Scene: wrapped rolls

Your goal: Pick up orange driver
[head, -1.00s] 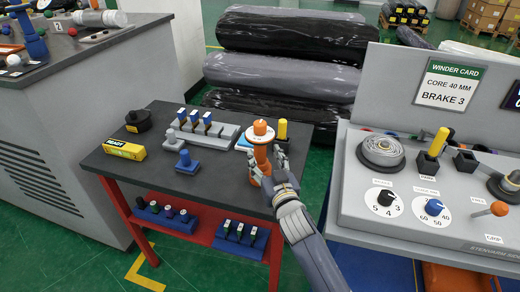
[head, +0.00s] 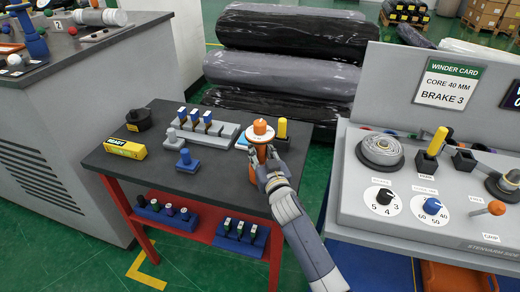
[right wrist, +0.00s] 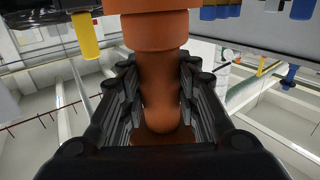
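The orange driver (head: 260,128) stands upright at the right end of the dark table, with a pale round collar under its orange top. Its orange handle also shows in the right wrist view (right wrist: 160,75), running down between the fingers. My right gripper (head: 264,158) reaches in from the lower right, with its fingers on both sides of the handle. The fingers look spread around it, and firm contact is not visible. The gripper hides part of the lower handle. My left gripper is not in view.
A yellow cylinder (head: 282,129) stands close to the right of the driver. A grey rack (head: 227,135) with blue-topped pieces, a blue knob piece (head: 188,163) and a yellow box (head: 125,149) share the table. A grey winder console (head: 455,220) stands to the right.

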